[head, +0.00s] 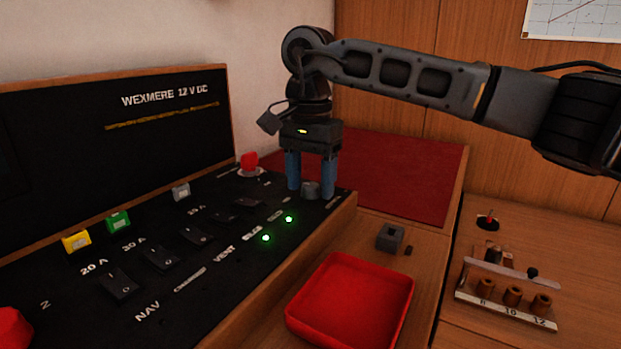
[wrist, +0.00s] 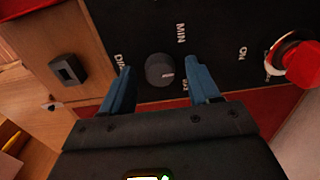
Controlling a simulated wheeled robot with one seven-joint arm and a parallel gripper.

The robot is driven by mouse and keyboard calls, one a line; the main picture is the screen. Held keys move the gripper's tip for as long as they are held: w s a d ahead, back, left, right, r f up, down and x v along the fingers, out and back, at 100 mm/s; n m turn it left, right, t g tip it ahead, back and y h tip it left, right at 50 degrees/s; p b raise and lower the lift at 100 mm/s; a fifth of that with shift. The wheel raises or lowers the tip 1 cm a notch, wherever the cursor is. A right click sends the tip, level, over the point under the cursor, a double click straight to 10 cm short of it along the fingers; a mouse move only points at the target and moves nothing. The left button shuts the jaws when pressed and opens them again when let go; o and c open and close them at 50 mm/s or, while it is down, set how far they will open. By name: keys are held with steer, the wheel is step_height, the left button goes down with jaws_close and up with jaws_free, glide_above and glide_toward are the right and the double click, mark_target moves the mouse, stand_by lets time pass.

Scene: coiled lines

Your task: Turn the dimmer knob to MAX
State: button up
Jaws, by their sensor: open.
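The dimmer knob (head: 311,189) is a small dark grey round knob at the right end of the black panel. In the wrist view the knob (wrist: 160,70) shows a pale pointer line on its right side, with the MIN label (wrist: 181,33) printed above it in the picture. My gripper (head: 311,190) points down over the panel. Its two blue fingers (wrist: 163,92) are open, one on each side of the knob, with gaps visible between them and it. The MAX marking is not clearly readable.
A red rotary switch (wrist: 300,63) sits on the panel beside the knob. The panel (head: 226,268) also carries rocker switches, coloured fuses and two lit green lights. A red tray (head: 351,300), a small grey block (head: 390,238) and a socket rack (head: 507,295) stand to the right.

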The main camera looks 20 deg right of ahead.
steer(key=shift+c, duration=0.4)
steer(key=c, duration=1)
steer(key=shift+o, duration=0.2)
steer(key=shift+r+m, duration=0.1)
steer(key=shift+m, duration=0.3)
steer(key=m+p, duration=0.1)
steer(key=m, duration=0.3)
steer(key=shift+m, duration=0.4)
steer(key=m+p, duration=0.1)
steer(key=m, duration=1.1)
steer(key=shift+m+p, duration=0.4)
steer(key=m, duration=0.5)
steer(key=shift+m, duration=0.4)
